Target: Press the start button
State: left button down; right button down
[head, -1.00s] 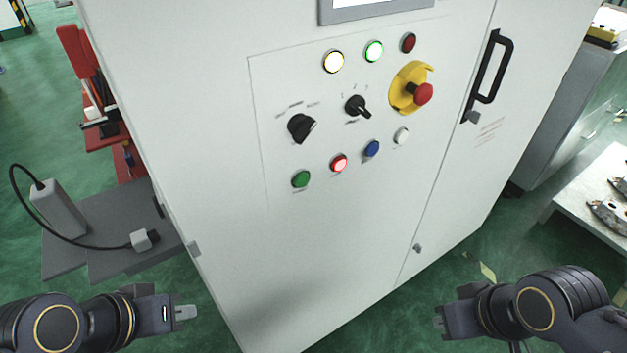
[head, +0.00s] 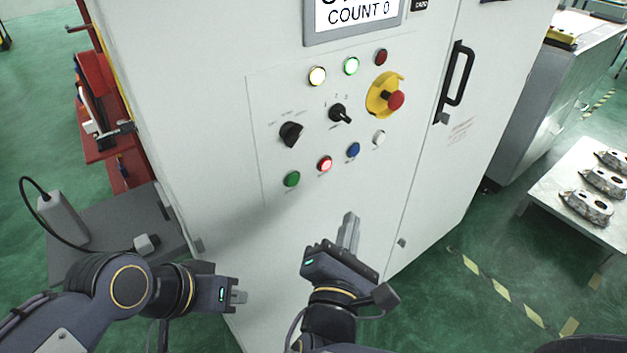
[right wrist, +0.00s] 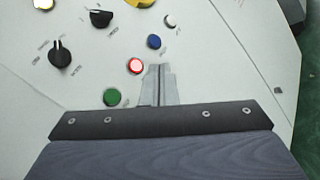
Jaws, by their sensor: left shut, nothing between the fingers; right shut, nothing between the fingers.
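The control panel on the white cabinet has a lower row of push buttons: green (head: 292,179), lit red (head: 325,164), blue (head: 353,149) and white (head: 379,137). The labels are too small to read. My right gripper (head: 350,222) is shut and empty, pointing up toward the panel, below the blue and red buttons. In the right wrist view its fingertips (right wrist: 158,70) appear just right of the red button (right wrist: 135,66), with the green button (right wrist: 112,97) to their left. Contact with the panel cannot be made out. My left gripper (head: 240,297) is shut and empty at the lower left, beside the cabinet.
Above the row are two rotary knobs (head: 291,133), a yellow-backed red emergency stop (head: 395,100), several lamps (head: 351,66) and a screen (head: 357,14) reading COUNT 0. A black door handle (head: 457,82) projects at right. A table (head: 566,180) with castings stands further right.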

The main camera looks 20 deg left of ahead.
aim_at(292, 179)
jog(key=shift+s+a+r+n+y, duration=0.15)
jog(key=shift+s+a+n+y, duration=0.25)
jog(key=shift+a, duration=0.2)
jog(key=shift+s+a+r+n+y, duration=0.15)
jog(key=shift+s+a+n+y, duration=0.2)
jog(key=shift+a, duration=0.2)
jog(key=shift+w, duration=0.1)
jog(key=w+a, duration=0.5)
jog(key=a, duration=0.2)
jog(key=shift+w, duration=0.25)
jog(key=shift+w, duration=0.1)
dwell(1.3)
jog(key=shift+w+a, duration=0.15)
jog(key=shift+a, duration=0.1)
